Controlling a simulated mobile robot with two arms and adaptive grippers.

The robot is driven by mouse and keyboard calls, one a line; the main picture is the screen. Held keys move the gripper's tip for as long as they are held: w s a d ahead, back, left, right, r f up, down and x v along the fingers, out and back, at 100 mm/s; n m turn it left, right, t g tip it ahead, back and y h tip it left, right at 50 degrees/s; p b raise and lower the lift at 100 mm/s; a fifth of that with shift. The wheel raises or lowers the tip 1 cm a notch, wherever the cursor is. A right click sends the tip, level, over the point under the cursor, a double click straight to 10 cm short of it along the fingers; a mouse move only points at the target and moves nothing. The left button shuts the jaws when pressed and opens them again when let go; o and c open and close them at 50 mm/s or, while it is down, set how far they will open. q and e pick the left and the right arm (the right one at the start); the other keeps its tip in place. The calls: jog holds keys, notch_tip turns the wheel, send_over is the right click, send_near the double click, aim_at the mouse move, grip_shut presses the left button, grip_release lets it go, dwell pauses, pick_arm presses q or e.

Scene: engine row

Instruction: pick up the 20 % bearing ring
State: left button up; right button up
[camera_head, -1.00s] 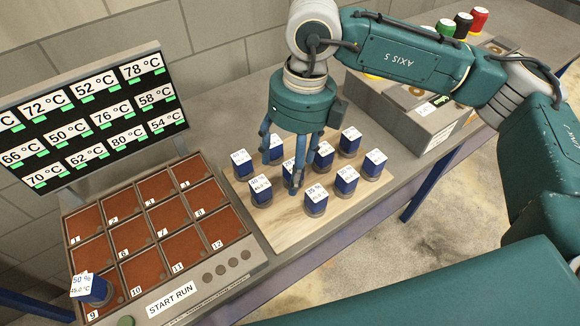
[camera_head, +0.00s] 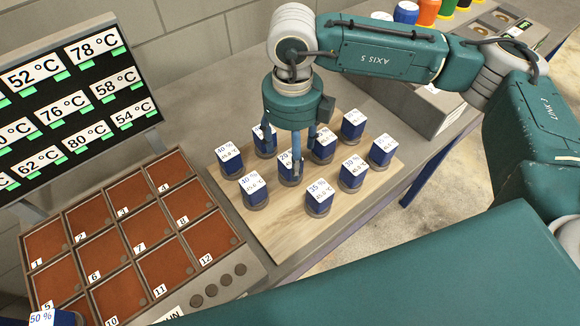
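Several blue blocks with white percent labels stand on a wooden board (camera_head: 283,226). The block whose label seems to read 20 % (camera_head: 287,170) is near the middle, partly hidden by my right gripper (camera_head: 293,152). The gripper points down with its fingers apart, one in front of that block's right side. I cannot tell whether they touch it. Around it stand two 40 % blocks (camera_head: 230,163), a 35 % block (camera_head: 320,199) and a 30 % block (camera_head: 352,175). My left gripper is not in view.
A numbered tray with brown cells (camera_head: 163,262) and a temperature display (camera_head: 70,105) are at left. A 50 % block (camera_head: 52,318) shows at the bottom left edge. A grey box (camera_head: 415,107) and coloured cylinders (camera_head: 427,12) stand at the back right. Neighbouring blocks stand close.

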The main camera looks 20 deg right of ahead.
jog(key=shift+s+f, duration=0.1)
jog(key=shift+f, duration=0.2)
jog(key=f+p, duration=0.1)
jog(key=f, duration=0.1)
jog(key=f+p, duration=0.1)
jog(key=f, duration=0.2)
jog(key=shift+w+a+p, duration=0.15)
jog(key=shift+w+p, duration=0.05)
jog(key=shift+p, duration=0.1)
jog(key=shift+f, duration=0.3)
jog(key=shift+r, duration=0.1)
grip_shut()
